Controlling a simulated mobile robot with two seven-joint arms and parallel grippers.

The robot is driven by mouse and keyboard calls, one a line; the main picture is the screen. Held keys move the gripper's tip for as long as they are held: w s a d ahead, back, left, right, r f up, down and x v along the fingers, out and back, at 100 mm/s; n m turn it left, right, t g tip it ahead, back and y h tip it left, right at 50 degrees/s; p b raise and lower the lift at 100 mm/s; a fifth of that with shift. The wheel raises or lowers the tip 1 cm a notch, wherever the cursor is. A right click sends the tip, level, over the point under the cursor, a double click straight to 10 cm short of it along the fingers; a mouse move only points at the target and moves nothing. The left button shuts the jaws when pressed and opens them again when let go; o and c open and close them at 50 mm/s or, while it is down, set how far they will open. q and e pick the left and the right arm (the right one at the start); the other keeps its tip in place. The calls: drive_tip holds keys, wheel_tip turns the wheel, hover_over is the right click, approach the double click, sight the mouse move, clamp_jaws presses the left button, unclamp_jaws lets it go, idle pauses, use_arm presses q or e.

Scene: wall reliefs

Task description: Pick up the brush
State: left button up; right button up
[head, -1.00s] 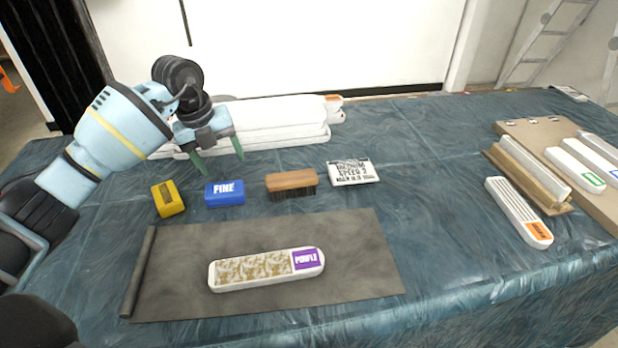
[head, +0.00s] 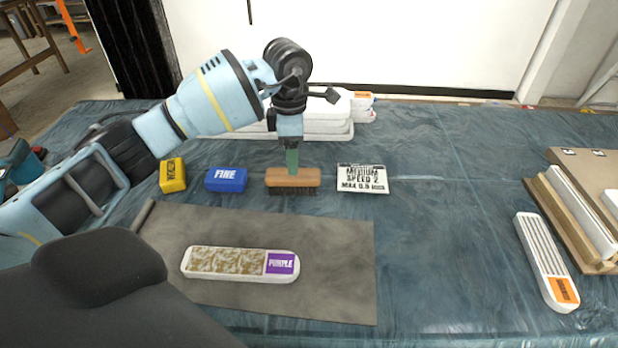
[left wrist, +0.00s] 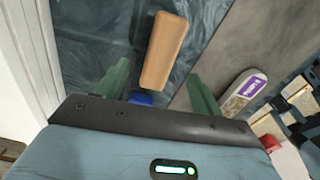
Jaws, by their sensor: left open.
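The brush (head: 293,179) has a wooden block handle on top and dark bristles below. It stands on the blue covered table between the blue FINE block and the white label card. My left gripper (head: 291,166) is above the brush, pointing down, with its fingers near the top of the handle in the head view. In the left wrist view the brush's wooden top (left wrist: 166,50) lies ahead between the two green fingers (left wrist: 160,82), which are apart with nothing between their tips. Contact with the brush cannot be told. My right gripper is not in view.
A yellow block (head: 172,175), the blue FINE block (head: 226,180) and the label card (head: 362,179) line up beside the brush. In front, a dark mat (head: 330,260) bears a PURPLE-labelled bar (head: 240,264). White bars (head: 335,127) are stacked behind.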

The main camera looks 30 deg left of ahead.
sight(293, 177)
use_arm(q)
drive_tip(key=shift+w+d+m, duration=0.1)
drive_tip(key=shift+d+m, duration=0.05)
drive_tip(key=shift+m, duration=0.25)
drive_tip(key=shift+f, duration=0.45)
drive_tip(key=shift+a+f, duration=0.2)
drive_tip(key=shift+f, duration=3.3)
drive_tip(key=c, duration=1.1)
